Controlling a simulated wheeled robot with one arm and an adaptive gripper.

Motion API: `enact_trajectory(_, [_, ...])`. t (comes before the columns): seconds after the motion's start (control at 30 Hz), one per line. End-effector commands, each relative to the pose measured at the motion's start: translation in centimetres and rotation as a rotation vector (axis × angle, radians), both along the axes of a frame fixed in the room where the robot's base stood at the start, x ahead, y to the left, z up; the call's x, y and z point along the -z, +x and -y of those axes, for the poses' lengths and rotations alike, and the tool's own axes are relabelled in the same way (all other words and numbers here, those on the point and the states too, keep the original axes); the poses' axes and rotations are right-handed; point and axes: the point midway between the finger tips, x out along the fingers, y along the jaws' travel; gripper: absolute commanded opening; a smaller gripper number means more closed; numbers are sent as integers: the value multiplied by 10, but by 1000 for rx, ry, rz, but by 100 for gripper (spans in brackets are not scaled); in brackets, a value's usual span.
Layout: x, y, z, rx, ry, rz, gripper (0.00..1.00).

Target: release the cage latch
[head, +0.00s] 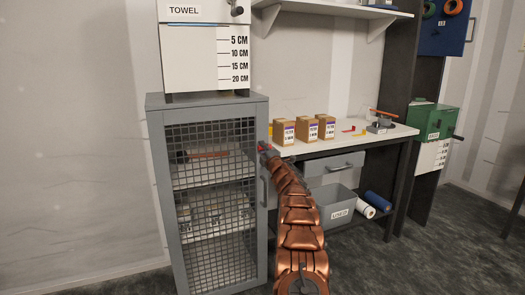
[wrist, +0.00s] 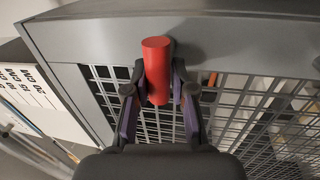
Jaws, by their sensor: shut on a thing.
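The cage (head: 156,190) is a grey metal cabinet with a wire mesh door, standing left of the bench in the head view. Its door looks closed. The latch is a red cylinder (wrist: 157,65) at the door's upper edge in the wrist view, against the grey frame (wrist: 215,45). My gripper (wrist: 158,95) is shut on this red latch, with one purple-lined finger on each side. In the head view my gripper (head: 266,149) is at the cage's upper right front edge, and is too small there to show its fingers clearly.
The bench (head: 345,141) right of the cage holds several brown boxes (head: 307,129). A grey bin (head: 337,212) and blue and white rolls (head: 377,201) are below it. A towel dispenser (head: 190,60) is above the cage. Floor in front at right is clear.

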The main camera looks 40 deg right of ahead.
Motion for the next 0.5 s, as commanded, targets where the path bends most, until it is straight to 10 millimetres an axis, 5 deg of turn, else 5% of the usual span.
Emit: enact_trajectory(0.5, [-1,-2,3,4,-32,-9,0])
